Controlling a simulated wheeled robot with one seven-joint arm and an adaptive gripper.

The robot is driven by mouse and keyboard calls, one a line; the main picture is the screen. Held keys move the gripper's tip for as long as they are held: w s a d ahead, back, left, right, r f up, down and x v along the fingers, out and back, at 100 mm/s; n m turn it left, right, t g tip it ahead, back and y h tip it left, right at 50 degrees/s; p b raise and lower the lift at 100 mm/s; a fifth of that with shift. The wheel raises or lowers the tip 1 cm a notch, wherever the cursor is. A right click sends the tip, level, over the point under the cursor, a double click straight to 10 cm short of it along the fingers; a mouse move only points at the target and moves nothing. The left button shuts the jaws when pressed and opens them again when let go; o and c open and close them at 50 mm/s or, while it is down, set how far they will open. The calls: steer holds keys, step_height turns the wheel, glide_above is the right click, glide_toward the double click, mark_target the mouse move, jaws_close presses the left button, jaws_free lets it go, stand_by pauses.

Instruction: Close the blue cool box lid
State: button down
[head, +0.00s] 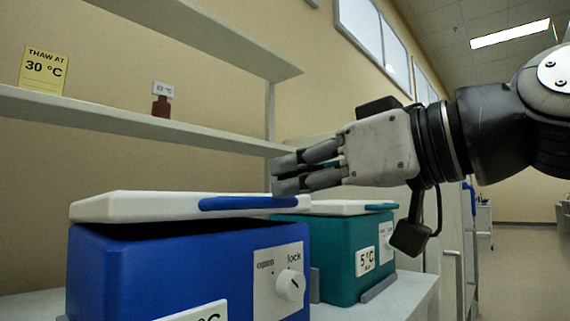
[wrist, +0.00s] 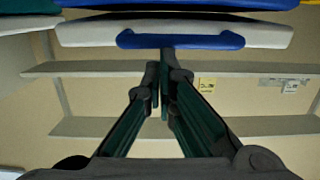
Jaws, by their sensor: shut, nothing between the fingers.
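The blue cool box (head: 150,270) stands at the lower left of the head view. Its white lid (head: 135,207) lies over the top with a dark gap under its front edge, so it looks slightly raised. A blue handle strip (head: 248,202) runs along the lid's edge. The lid (wrist: 85,33) and handle (wrist: 180,41) also show at the top of the wrist view. My gripper (head: 283,176) is shut and empty, just above the handle's right end in the head view. In the wrist view its fingertips (wrist: 165,58) appear close to the handle; contact cannot be told.
A white open/lock knob (head: 290,285) is on the box front. A teal cool box (head: 340,250) with a white lid stands close behind to the right. Wall shelves (head: 120,112) hold a yellow sign (head: 43,70) and a small red bottle (head: 161,107). Open floor lies far right.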

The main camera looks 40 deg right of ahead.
steer(key=shift+s+f+b, duration=0.15)
steer(key=shift+f+b, duration=0.15)
steer(key=shift+f, duration=0.6)
steer(key=shift+s+f+b, duration=0.1)
steer(key=shift+f+b, duration=0.2)
steer(key=shift+f, duration=0.6)
